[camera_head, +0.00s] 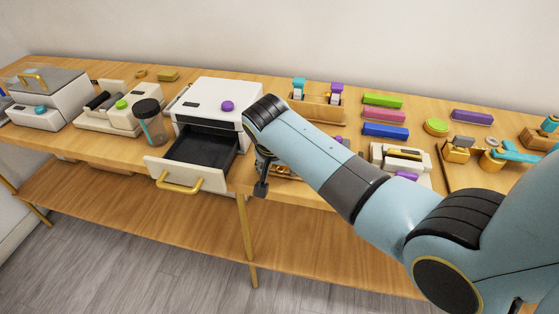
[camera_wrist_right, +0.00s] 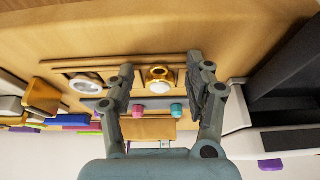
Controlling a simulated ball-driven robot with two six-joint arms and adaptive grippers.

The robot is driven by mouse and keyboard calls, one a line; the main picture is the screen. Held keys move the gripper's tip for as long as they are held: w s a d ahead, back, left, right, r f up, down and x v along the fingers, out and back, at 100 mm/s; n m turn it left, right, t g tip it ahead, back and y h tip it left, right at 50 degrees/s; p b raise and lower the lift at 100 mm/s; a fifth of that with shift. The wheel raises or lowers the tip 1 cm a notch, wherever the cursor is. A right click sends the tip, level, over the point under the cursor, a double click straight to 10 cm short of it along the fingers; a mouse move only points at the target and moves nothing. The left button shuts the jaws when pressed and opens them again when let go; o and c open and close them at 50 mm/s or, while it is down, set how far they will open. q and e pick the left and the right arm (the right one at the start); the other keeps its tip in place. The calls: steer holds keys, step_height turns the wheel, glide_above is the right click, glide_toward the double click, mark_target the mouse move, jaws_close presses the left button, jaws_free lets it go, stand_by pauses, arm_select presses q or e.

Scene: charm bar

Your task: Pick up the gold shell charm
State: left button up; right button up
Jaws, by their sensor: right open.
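In the right wrist view a small gold piece (camera_wrist_right: 160,76), which looks like the gold shell charm, sits in a compartment of a wooden tray (camera_wrist_right: 70,64). My right gripper (camera_wrist_right: 160,70) is open, with one finger to each side of the gold piece in the picture. I cannot tell how far above it the fingertips are. In the head view my right gripper (camera_head: 262,185) points down at the table's front edge, beside the open drawer. My right arm hides most of the tray there. My left gripper is not in view.
A white box (camera_head: 215,98) has its black-lined drawer (camera_head: 175,173) pulled out, close to my right gripper. A silver round piece (camera_wrist_right: 86,87) lies in the tray's neighbouring compartment. A wooden stand (camera_head: 318,108) with teal and purple pieces is behind. A dark-lidded cup (camera_head: 150,125) stands left.

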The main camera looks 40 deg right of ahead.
steer(key=shift+f, duration=0.15)
steer(key=shift+f, duration=0.1)
stand_by(0.3)
jaws_close()
